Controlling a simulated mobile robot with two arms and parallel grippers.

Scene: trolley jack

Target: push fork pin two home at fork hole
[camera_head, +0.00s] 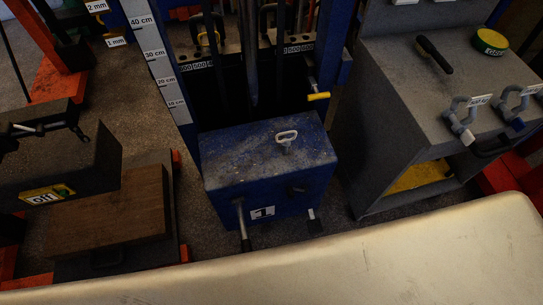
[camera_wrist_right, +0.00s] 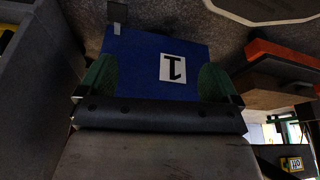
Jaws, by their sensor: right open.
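No part is clearly marked as fork pin two or the fork hole. A pin with a yellow grip (camera_head: 318,96) sticks out at the right of the dark frame behind the blue block; I cannot tell which pin it is or how deep it sits. The blue block (camera_head: 225,160) has a "1" label and a pale ring (camera_head: 286,137) on top. My right gripper (camera_wrist_right: 158,75) is open, its green pads apart with nothing seen held between them. The blue block's "1" face (camera_wrist_right: 145,60) shows beyond the pads. My left gripper is not in view.
A grey trolley (camera_head: 385,100) on the right carries a brush (camera_head: 434,55), a round green-yellow tin (camera_head: 490,41) and grey shackles (camera_head: 459,121). A scale post (camera_head: 151,50) stands left of the frame. A dark block (camera_head: 90,165) hangs over a brown block (camera_head: 140,215) at left.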

